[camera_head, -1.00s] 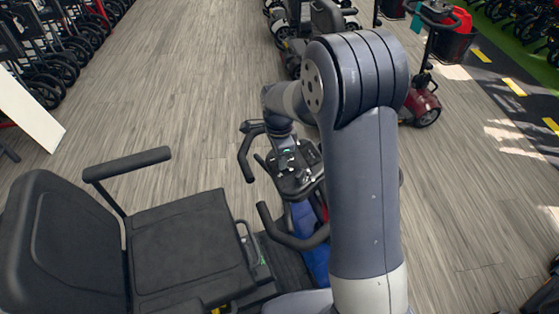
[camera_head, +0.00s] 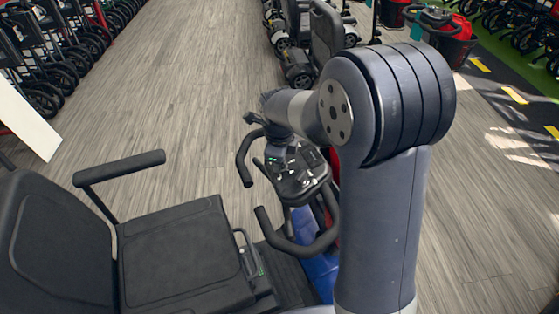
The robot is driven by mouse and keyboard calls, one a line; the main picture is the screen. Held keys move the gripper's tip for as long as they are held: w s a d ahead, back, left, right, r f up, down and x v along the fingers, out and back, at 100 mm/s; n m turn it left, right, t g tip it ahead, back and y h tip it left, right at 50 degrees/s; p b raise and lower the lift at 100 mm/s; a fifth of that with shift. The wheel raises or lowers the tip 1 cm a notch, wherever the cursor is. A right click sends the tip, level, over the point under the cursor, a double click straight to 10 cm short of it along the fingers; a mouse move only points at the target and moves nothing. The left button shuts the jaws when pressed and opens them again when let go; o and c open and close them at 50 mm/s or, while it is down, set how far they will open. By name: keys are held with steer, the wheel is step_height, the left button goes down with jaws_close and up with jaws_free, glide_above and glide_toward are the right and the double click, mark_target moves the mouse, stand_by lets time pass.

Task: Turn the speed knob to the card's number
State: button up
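The scooter's control console (camera_head: 300,178) is dark, with small light marks, and sits between two curved black handlebars (camera_head: 290,240). I cannot pick out the speed knob on it. No card with a number can be made out. My arm reaches over from the right, and my gripper (camera_head: 279,158) points down at the far left part of the console. Its fingers are small and dark against the console, so I cannot tell whether they are open, or whether they touch anything.
The scooter's black seat (camera_head: 180,250) and armrest (camera_head: 118,168) fill the lower left. A blue body panel (camera_head: 318,268) shows below the console. Other scooters (camera_head: 325,40) stand behind, and wheelchairs (camera_head: 55,45) line the upper left. Grey floor (camera_head: 190,90) is clear between.

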stand_by(0.4)
steer(key=o, duration=1)
steer(key=r, duration=0.3)
steer(key=s+r, duration=0.1)
steer(key=r, duration=0.3)
steer(key=s+r, duration=0.1)
steer(key=r, duration=0.2)
steer(key=shift+a+r, duration=0.15)
steer(key=shift+r, duration=0.15)
steer(key=f, duration=0.3)
steer(key=w+f, duration=0.1)
steer(key=f, duration=0.3)
steer(key=w+f, duration=0.1)
steer(key=f, duration=0.2)
steer(key=shift+f, duration=0.3)
steer(key=shift+r, duration=0.1)
